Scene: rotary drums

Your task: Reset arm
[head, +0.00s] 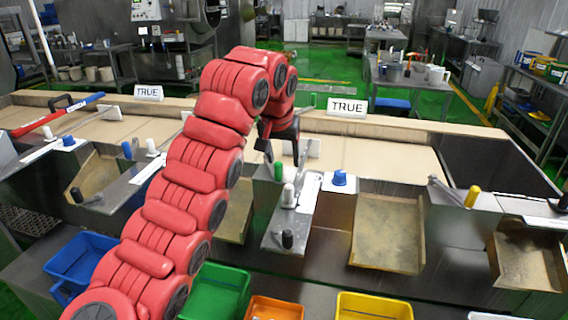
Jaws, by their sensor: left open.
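My red left arm rises from the bottom left and bends over at the top. My left gripper (281,153) hangs from it, pointing down, with its dark fingers apart and nothing visible between them. It appears in front of the beige work surface, just above a green knob (278,171) and a white knob (288,196) on the metal counter. From this view I cannot tell how high it is above them. My right gripper is not in view.
A steel counter carries a blue knob (340,178), a yellow-handled lever (472,196) and sloped chutes (386,235). Blue (82,257), green (215,296), orange (273,308) and yellow (374,306) bins stand in front. A red-and-blue bar (62,116) lies at the left.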

